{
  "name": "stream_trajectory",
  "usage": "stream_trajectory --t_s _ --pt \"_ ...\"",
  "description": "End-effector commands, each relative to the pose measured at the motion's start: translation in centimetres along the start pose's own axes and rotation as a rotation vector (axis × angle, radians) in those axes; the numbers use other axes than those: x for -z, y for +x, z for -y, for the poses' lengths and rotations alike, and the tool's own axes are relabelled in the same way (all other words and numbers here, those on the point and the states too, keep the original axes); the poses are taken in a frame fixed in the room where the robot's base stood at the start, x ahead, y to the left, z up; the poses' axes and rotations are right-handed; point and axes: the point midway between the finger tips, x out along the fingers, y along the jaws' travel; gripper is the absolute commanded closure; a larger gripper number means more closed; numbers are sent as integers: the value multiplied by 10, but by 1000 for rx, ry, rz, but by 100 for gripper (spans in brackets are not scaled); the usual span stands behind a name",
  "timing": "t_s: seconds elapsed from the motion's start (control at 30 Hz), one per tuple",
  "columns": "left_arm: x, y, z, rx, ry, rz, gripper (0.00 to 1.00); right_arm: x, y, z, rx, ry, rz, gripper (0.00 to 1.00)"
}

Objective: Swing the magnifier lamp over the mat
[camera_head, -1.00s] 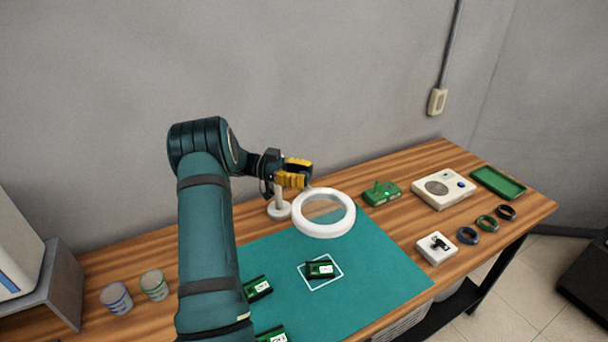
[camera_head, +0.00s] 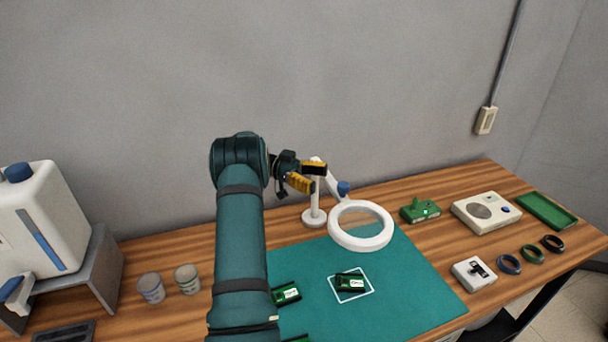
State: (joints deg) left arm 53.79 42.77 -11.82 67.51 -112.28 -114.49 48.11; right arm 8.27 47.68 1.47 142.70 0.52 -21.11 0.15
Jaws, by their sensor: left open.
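The magnifier lamp has a white ring head (camera_head: 361,226) that hangs over the back right part of the teal mat (camera_head: 410,285). Its white post and round base (camera_head: 314,217) stand on the table behind the mat, and a blue knob (camera_head: 343,187) shows on its arm. My left gripper (camera_head: 308,176) has yellow fingers, open and apart, beside the top of the post, left of the blue knob. It holds nothing that I can see. A green board (camera_head: 350,282) lies in the white square on the mat. My right gripper does not show.
Other green boards (camera_head: 286,293) lie on the mat, partly behind my left arm. Two cups (camera_head: 151,287) stand left. A green device (camera_head: 420,210), a white box (camera_head: 486,212), a green tray (camera_head: 547,210) and several rings (camera_head: 509,264) are at the right.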

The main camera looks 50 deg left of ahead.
Motion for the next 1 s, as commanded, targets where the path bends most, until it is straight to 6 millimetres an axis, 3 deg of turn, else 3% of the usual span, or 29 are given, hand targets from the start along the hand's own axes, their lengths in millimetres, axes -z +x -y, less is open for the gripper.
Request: stream_trajectory --t_s 0.13,0.4,1.0 --pt "0 -27 0 4 2 -1 36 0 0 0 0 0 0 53" --pt "0 -43 0 0 1 -1 36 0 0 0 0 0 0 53" --pt "0 -45 0 -1 0 -1 36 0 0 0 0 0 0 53"
